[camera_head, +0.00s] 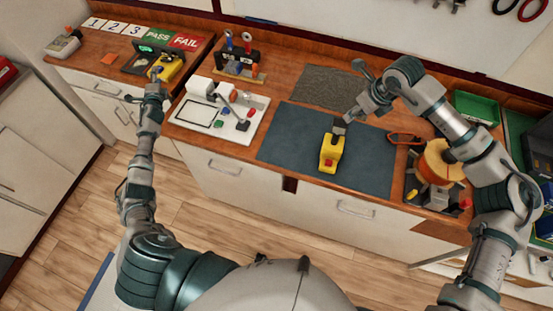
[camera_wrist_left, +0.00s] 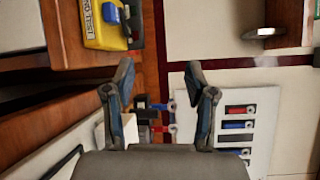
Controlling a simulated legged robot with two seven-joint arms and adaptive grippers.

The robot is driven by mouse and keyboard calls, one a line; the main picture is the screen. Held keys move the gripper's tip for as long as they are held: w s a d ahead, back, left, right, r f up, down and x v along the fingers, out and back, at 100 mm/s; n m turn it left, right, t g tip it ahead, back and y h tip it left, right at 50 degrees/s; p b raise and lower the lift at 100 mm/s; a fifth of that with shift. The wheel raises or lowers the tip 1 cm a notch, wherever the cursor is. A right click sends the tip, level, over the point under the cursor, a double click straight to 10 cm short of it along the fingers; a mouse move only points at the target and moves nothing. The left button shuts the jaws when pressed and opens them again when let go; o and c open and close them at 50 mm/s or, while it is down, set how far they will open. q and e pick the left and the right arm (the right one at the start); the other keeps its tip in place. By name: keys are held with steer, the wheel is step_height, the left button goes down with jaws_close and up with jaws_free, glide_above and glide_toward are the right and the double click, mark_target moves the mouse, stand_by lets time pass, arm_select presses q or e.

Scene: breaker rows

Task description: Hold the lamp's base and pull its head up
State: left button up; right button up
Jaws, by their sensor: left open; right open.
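The lamp (camera_head: 330,157) is a small yellow block with a red spot on its near end. It stands on the dark blue mat (camera_head: 285,150) in the middle of the bench. Its base and head are hard to tell apart at this size. My right gripper (camera_head: 347,119) is open just beyond the lamp's far end; I cannot tell whether it touches. My left gripper (camera_head: 153,88) is far off at the left, close to a yellow tester (camera_head: 169,69). In the left wrist view, my left gripper (camera_wrist_left: 158,82) is open with nothing between its fingers.
A white board with small coloured parts (camera_head: 192,116) lies left of the mat. A tool rack (camera_head: 240,66) stands behind it. An orange spool (camera_head: 440,161) and an orange-red clip (camera_head: 405,139) are to the right. The mat around the lamp is clear.

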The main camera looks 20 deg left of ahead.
arm_select(q)
steer(key=w+d+r+m+t+h, duration=0.3)
steer(key=d+r+m+t+h, duration=0.15)
steer(key=d+r+m, duration=0.55)
steer(key=w+d+r+m+t+h, duration=0.3)
steer(key=d+r+m+t+h, duration=0.15)
steer(key=d+r, duration=0.95)
steer(key=m+g+h, duration=1)
steer(key=m+h, duration=0.1)
steer(key=m, duration=0.5)
glide_toward(332, 142)
steer(key=v, duration=0.4)
steer(key=w+a+v, duration=0.1)
steer(key=v, duration=0.1)
steer(key=shift+s+r, duration=0.1)
steer(key=shift+h, duration=0.3)
steer(key=x, duration=1.7)
steer(key=shift+s+d+f, duration=0.1)
steer(key=shift+d+f, duration=0.3)
